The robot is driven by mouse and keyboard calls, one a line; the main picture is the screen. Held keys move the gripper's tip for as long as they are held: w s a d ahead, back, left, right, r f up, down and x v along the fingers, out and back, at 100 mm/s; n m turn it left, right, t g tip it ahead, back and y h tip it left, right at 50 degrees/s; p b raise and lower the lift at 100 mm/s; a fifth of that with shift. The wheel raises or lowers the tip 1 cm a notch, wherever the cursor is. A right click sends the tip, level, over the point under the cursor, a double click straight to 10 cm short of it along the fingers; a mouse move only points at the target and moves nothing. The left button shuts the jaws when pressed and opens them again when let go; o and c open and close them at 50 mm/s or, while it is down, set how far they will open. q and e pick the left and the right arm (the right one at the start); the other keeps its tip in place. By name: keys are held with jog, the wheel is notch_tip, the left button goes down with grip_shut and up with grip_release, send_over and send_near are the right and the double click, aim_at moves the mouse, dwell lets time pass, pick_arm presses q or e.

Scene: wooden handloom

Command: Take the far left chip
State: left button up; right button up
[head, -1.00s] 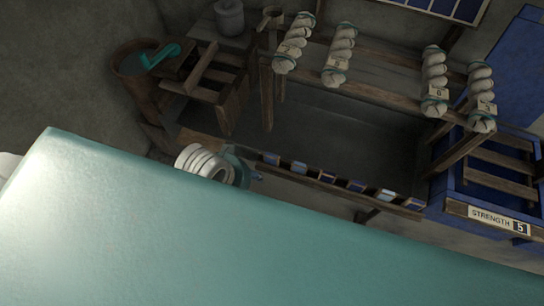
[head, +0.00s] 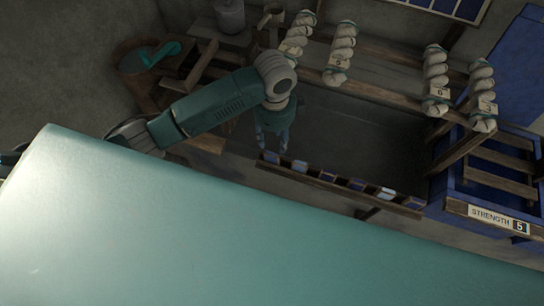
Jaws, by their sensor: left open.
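Several small blue and pale chips stand in a row along a narrow wooden rail (head: 340,190) in the middle of the head view. The far left chip (head: 270,157) is a dark blue one at the rail's left end. My left gripper (head: 271,149) is open and points down just over this chip, its fingers apart on either side. I cannot tell whether they touch it. The second chip from the left (head: 299,166) is paler and stands clear of the fingers. My right gripper is not in view.
Numbered twisted yarn hanks (head: 437,82) hang on a wooden rack behind the rail. A blue crate with a "STRENGTH 5" sign (head: 498,219) stands at the right. A brown tub (head: 135,60) stands at the back left. My large teal body surface hides the front.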

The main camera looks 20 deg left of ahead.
aim_at(271, 155)
pick_arm(q)
notch_tip(271, 155, down, 5)
jog(key=shift+a+f, duration=0.1)
jog(key=shift+f, duration=0.05)
jog(key=f, duration=0.3)
jog(key=f+p, duration=0.1)
jog(key=shift+s+a+f, duration=0.15)
jog(key=shift+s+a, duration=0.05)
jog(key=shift+s, duration=0.2)
jog(key=shift+f, duration=0.4)
jog(key=c, duration=1)
